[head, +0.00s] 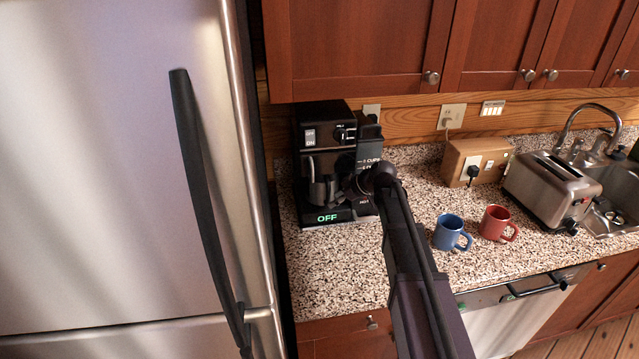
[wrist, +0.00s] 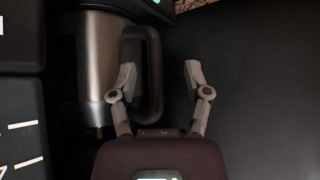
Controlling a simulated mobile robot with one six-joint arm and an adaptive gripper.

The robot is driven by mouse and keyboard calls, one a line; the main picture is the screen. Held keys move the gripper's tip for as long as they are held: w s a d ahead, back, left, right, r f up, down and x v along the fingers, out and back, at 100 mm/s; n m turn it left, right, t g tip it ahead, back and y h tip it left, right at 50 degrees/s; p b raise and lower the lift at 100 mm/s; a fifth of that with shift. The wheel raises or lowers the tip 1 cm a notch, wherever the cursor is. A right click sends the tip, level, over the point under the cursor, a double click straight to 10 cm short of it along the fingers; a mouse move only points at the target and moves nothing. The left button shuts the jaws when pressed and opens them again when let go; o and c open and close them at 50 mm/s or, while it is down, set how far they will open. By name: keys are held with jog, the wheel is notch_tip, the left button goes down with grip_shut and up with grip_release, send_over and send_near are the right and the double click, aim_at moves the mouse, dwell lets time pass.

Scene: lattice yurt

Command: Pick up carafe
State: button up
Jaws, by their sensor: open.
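The carafe (head: 317,190) is silvery metal and stands in the black coffee maker (head: 325,135) on the counter. In the wrist view the carafe body (wrist: 100,55) is at left, with its black loop handle (wrist: 155,75) on its right side. My gripper (wrist: 160,76) is open and empty. In the picture its left finger overlaps the opening of the handle loop and its right finger lies right of the handle, so the handle's outer bar shows between them. I cannot tell whether either finger touches it. In the head view my arm hides part of the carafe's right side.
A steel fridge (head: 110,170) stands close at left. A blue mug (head: 447,232) and a red mug (head: 494,222) stand right of my arm. Further right are a toaster (head: 552,188) and a sink (head: 615,190). Red-brown cabinets (head: 360,50) hang above. The front counter (head: 335,275) is clear.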

jog(key=shift+b+x, duration=1.15)
jog(key=shift+x, duration=0.8)
jog(key=shift+w, duration=0.1)
